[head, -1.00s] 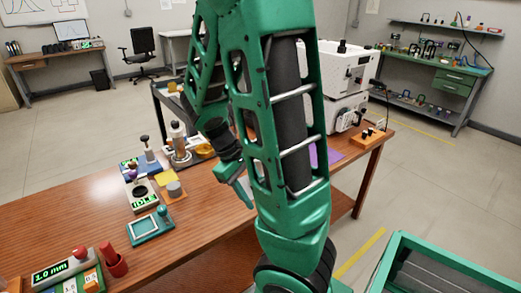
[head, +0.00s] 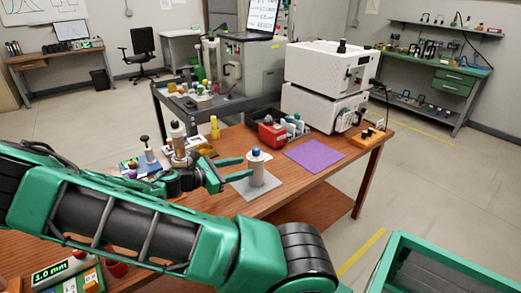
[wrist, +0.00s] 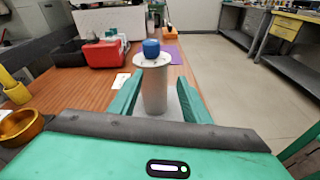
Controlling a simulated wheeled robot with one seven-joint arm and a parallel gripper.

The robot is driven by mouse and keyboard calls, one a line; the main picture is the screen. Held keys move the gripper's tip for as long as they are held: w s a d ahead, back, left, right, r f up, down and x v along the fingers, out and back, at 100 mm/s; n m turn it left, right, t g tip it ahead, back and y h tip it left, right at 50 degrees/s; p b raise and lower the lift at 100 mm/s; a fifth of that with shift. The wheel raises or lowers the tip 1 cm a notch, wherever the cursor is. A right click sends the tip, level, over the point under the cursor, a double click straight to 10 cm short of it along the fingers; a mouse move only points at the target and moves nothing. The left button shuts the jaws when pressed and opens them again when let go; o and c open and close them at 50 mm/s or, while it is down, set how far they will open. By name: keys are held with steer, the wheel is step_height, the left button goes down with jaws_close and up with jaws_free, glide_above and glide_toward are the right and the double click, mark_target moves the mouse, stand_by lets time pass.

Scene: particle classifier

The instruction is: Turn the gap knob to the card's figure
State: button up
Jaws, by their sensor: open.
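A blue knob (head: 256,152) sits on the white round top of a grey cylinder (head: 257,172), which stands upright on a flat grey plate (head: 262,187). In the wrist view the blue knob (wrist: 151,48) and cylinder (wrist: 154,92) are straight ahead, centred between my fingers. My gripper (head: 246,168) is open and level, its fingertips just left of the cylinder in the head view; contact cannot be told. A small white card (wrist: 122,82) lies left of the cylinder in the wrist view; its writing is unreadable. A display (head: 50,273) at the lower left reads 1.0 mm.
A red bin (head: 272,133) and white boxy machine (head: 318,108) stand behind the cylinder, with a purple mat (head: 314,155) to its right. A brass bowl (wrist: 18,126) is close on the left in the wrist view. The table's right front edge is near.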

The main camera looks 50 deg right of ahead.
mark_target(252, 153)
steer(key=r+n+h, duration=0.1)
steer(key=w+d+r+n+h, duration=0.1)
steer(key=shift+d+r+n, duration=0.1)
steer(key=shift+r+n, duration=0.2)
steer(key=shift+r, duration=0.05)
steer(key=x, duration=1)
steer(key=shift+d+r, duration=0.2)
steer(key=shift+d, duration=0.15)
steer(key=c, duration=1)
steer(key=shift+a, duration=0.25)
steer(key=shift+c, duration=0.2)
steer(key=shift+d, duration=0.2)
